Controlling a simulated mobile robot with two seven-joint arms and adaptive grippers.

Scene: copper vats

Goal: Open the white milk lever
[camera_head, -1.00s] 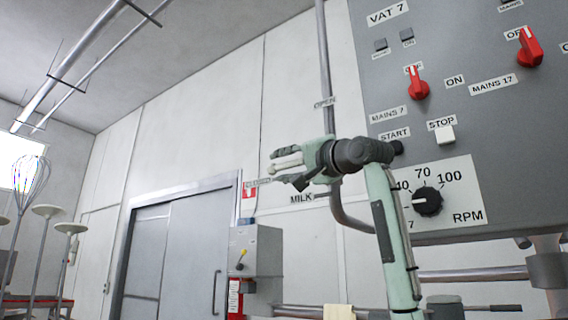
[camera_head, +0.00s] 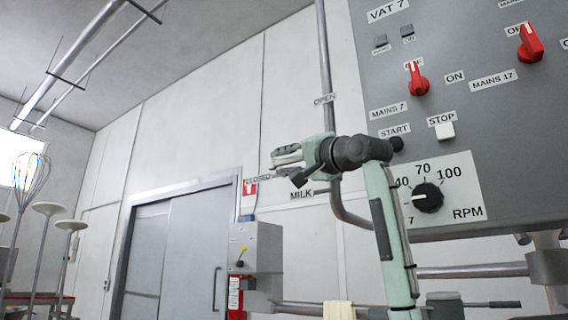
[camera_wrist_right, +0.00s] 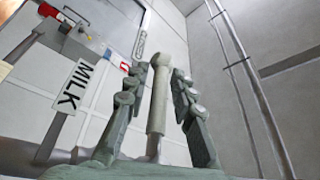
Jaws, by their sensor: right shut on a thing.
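The white milk lever (camera_head: 288,158) is a pale rod on the vertical pipe, pointing left between the OPEN and CLOSED labels. It also shows in the right wrist view (camera_wrist_right: 158,95), running up between the two fingers. My right gripper (camera_head: 286,166) is shut on the lever, with its green-grey fingers on either side of it. The OPEN label (camera_head: 324,99) is above on the pipe. The CLOSED label (camera_head: 258,181) is lower left, and the MILK label (camera_head: 301,195) is just below the gripper. The lever's pivot is hidden behind my gripper. My left gripper is out of view.
The grey vat control panel (camera_head: 460,130) with red knobs, buttons and an RPM dial (camera_head: 427,198) is close to the right of my wrist. A metal pipe (camera_head: 325,50) runs up behind. A grey box (camera_head: 256,246) and a sliding door (camera_head: 180,255) are at lower left.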

